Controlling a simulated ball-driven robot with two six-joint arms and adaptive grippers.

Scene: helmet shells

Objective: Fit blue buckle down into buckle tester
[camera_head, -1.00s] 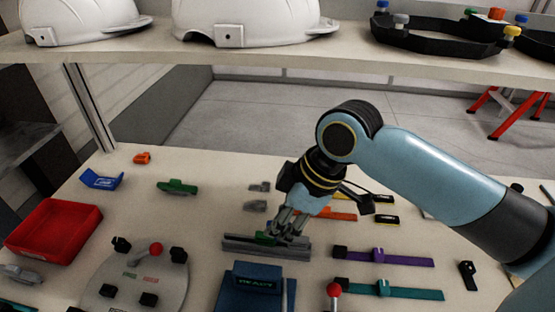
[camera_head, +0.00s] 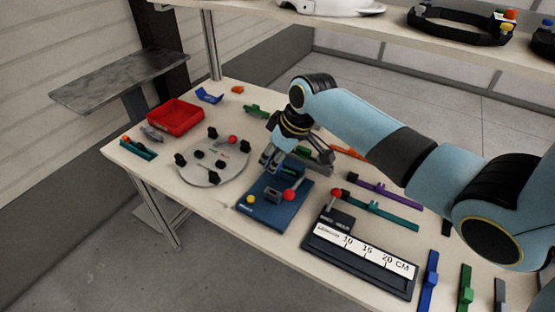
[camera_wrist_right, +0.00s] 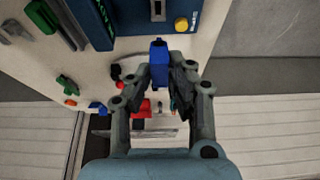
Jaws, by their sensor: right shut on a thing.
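My right gripper (camera_head: 268,163) is shut on the blue buckle (camera_wrist_right: 158,62), which sticks out past the fingertips in the right wrist view. In the head view the fingers point down and hide most or all of the buckle. The dark blue box that looks like the buckle tester (camera_head: 270,213) lies just below the gripper, with a yellow button and a red ball knob. It also shows at the top of the right wrist view (camera_wrist_right: 128,18), with a slot in its face. The buckle appears apart from it. My left gripper is not in view.
A round grey plate (camera_head: 205,175) with black clamps stands left of the tester. A red tray (camera_head: 176,116) is at the back left. A ruler fixture (camera_head: 360,260) and several straps lie right. A shelf with a white helmet (camera_head: 330,7) hangs over the back.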

